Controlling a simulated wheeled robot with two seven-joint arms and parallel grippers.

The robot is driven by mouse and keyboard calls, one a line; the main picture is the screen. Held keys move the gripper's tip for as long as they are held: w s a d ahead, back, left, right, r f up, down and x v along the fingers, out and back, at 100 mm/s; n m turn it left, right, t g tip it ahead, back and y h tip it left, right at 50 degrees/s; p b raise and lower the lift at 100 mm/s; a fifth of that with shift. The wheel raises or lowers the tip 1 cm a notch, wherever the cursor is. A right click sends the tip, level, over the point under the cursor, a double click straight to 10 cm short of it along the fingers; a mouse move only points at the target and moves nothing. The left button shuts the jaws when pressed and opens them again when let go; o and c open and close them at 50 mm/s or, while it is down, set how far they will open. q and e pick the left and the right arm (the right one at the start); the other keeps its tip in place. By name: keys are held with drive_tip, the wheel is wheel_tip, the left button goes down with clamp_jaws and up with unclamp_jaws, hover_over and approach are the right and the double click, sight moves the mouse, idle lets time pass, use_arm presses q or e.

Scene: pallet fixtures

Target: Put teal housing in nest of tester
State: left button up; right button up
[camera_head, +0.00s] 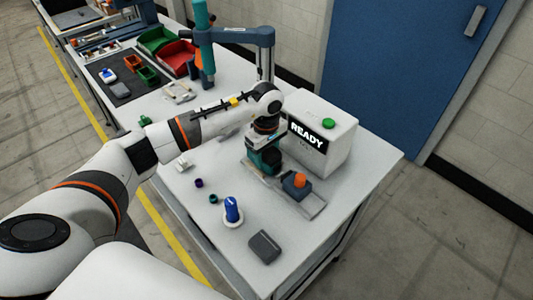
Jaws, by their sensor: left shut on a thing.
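The tester (325,145) is a white box with a READY screen and a green button on top, at the right of the table. A grey plate (312,208) lies in front of it, bearing a dark block with an orange top (296,184). My left gripper (264,150) points down at the plate's far left end, shut on the teal housing (268,164). The housing is partly hidden by the gripper. It is at or just above the plate; I cannot tell whether it touches. The nest itself is hidden. My right gripper is out of view.
On the white table (283,258) stand a blue knob-like part (232,211), a dark grey box (264,247) and small rings (198,183). Green (157,38) and red (180,57) bins and a teal column (202,35) stand farther back. The table's front right is clear.

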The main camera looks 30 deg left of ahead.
use_arm(q)
drive_tip(key=shift+b, duration=0.5)
idle(1.1)
drive_tip(key=shift+f+b, duration=0.45)
drive_tip(key=shift+b, duration=0.05)
drive_tip(key=o, duration=1.1)
wheel_tip(320, 180, up, 11)
drive_tip(key=b, duration=0.3)
drive_tip(key=shift+f, duration=0.1)
drive_tip(key=shift+r, duration=0.65)
